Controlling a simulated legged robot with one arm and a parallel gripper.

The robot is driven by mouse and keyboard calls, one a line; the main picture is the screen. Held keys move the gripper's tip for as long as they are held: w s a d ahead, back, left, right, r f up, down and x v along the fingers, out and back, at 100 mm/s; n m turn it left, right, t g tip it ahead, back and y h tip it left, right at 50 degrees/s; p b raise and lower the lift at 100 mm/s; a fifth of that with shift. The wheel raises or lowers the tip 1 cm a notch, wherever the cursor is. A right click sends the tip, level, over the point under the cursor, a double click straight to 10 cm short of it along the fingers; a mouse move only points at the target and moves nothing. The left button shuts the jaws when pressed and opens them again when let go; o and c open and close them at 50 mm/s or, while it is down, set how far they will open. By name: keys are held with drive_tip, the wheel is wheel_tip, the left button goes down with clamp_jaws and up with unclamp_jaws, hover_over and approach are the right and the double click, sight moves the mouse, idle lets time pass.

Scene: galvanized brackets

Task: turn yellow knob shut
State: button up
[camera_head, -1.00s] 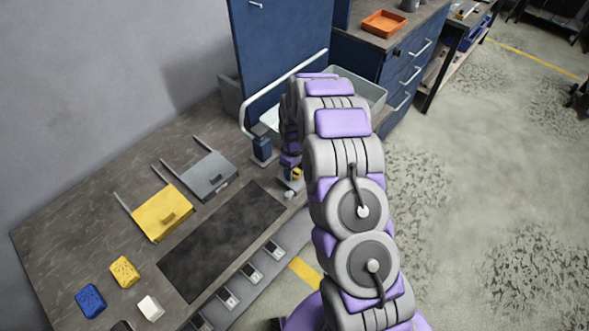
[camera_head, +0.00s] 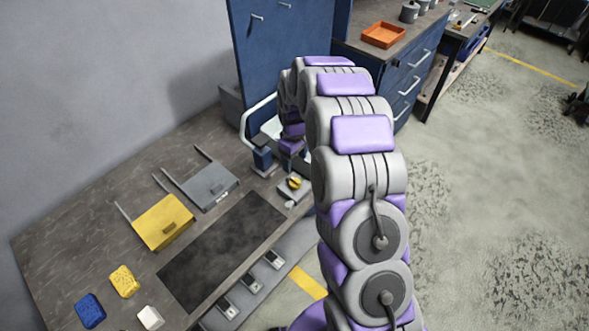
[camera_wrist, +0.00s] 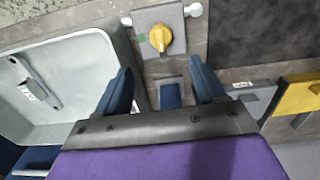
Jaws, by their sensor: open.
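The yellow knob (camera_wrist: 159,38) sits on a small grey plate (camera_wrist: 178,14) near the top of the wrist view. Nothing is held. A green mark shows on the plate to the left of the knob. In the head view my arm hides most of the gripper.
A pale grey bin (camera_wrist: 70,75) stands close on the left in the wrist view. A grey box (camera_head: 210,186) and a yellow box (camera_head: 163,222) lie on the worktop by a dark mat (camera_head: 222,250). A blue post (camera_head: 262,160) stands near my gripper. Sponges lie at lower left.

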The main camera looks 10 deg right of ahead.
wheel_tip(320, 180, up, 6)
idle(0.6)
drive_tip(key=s+r+m+b, duration=0.15)
drive_tip(key=s+r, duration=0.35)
drive_tip(key=s, duration=0.5)
drive_tip(key=s+r+m+b, duration=0.15)
drive_tip(key=s+r, duration=0.35)
drive_tip(key=s, duration=0.5)
drive_tip(key=s+m+g+b, duration=0.1)
drive_tip(key=s+m, duration=0.3)
drive_tip(key=s, duration=1.8)
drive_tip(key=shift+s+f+g+b, duration=0.2)
drive_tip(key=shift+f+g+b, duration=0.25)
drive_tip(key=shift+b, duration=0.2)
